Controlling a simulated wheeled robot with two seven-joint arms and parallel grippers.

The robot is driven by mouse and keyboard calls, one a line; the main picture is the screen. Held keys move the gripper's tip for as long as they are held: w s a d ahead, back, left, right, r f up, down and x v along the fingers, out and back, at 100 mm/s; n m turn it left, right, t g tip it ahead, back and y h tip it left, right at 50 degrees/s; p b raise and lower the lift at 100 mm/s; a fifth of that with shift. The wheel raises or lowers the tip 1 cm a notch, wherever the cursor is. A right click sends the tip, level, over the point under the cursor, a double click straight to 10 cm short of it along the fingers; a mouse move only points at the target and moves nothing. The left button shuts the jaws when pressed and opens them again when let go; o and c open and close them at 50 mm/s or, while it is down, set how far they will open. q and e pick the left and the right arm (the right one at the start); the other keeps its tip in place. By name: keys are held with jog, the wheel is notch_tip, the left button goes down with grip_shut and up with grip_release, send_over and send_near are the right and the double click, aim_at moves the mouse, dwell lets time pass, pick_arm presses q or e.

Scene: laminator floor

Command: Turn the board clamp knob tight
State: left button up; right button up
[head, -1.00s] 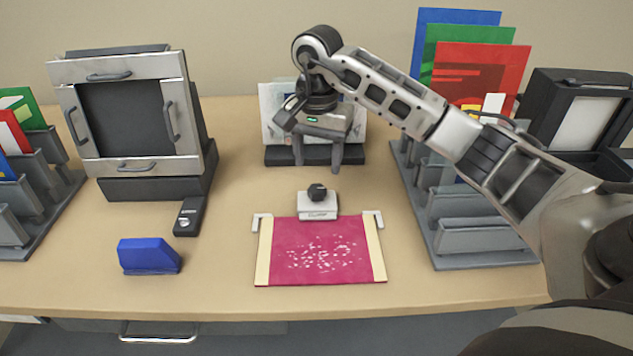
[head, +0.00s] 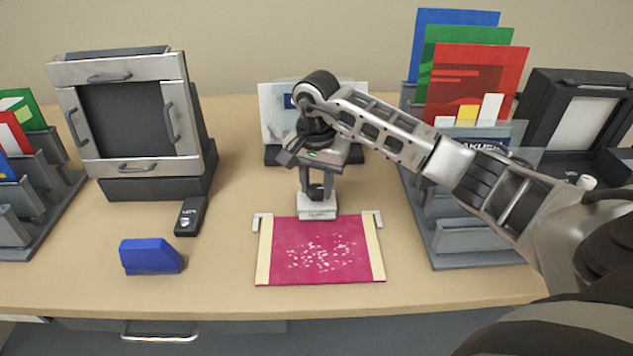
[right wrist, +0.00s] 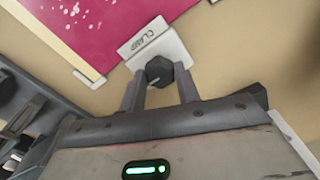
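The board clamp is a small white block marked "CLAMP" (head: 317,212) at the back edge of the magenta board (head: 320,250). Its dark knob (head: 316,192) stands on top and is partly hidden by my fingers. In the right wrist view the faceted knob (right wrist: 159,71) sits between the two fingertips. My right gripper (head: 316,186) points down over the clamp, with one finger on each side of the knob, and looks shut on it. The right gripper's fingers (right wrist: 160,88) show little or no gap to the knob. My left gripper is not in view.
A laminator-like framed unit (head: 130,115) stands at back left, with a dark remote-like device (head: 190,216) and a blue block (head: 150,256) in front. A grey folder rack (head: 480,240) stands at right. A dark-based holder (head: 275,156) is behind my gripper.

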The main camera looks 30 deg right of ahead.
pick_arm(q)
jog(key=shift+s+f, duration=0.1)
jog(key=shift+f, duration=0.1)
pick_arm(e)
jog(key=shift+m, duration=0.3)
jog(key=m+b, duration=0.1)
jog(key=m, duration=0.2)
jog(key=shift+m, duration=0.3)
jog(key=m+b, duration=0.1)
jog(key=m, duration=0.2)
jog(key=shift+m, duration=1.3)
jog(key=m, duration=0.3)
jog(key=shift+m+b, duration=0.3)
jog(key=shift+b, duration=0.05)
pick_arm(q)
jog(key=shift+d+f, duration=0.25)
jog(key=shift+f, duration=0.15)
pick_arm(e)
jog(key=shift+r+m, duration=0.1)
jog(key=shift+m, duration=2.1)
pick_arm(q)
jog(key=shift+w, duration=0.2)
pick_arm(e)
jog(key=o, duration=1)
